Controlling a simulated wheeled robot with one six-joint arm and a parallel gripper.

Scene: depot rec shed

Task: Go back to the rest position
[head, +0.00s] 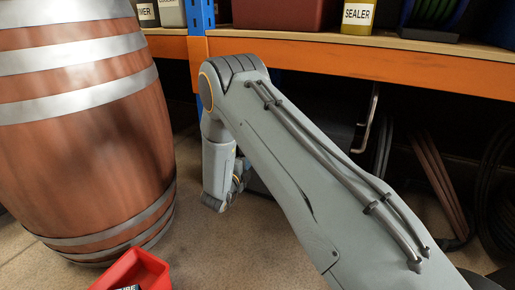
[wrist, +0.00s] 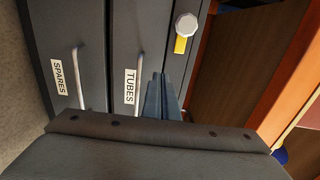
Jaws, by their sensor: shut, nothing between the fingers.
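My gripper (wrist: 157,92) shows in the wrist view with its two narrow fingers together and nothing between them. It points towards a dark grey drawer cabinet (wrist: 92,25), which looks turned on its side in this view. The fingertips are near the drawer labelled TUBES (wrist: 122,50); I cannot tell whether they touch it. In the head view my arm reaches forward and bends down at its far end, and the fingers are hidden there.
A second drawer is labelled SPARES (wrist: 60,50). A pale knob (wrist: 187,24) with a yellow part is nearby. In the head view a wooden barrel (head: 85,130) stands left, a red bin (head: 150,268) is at the bottom, and an orange-edged shelf (head: 350,62) crosses behind my arm.

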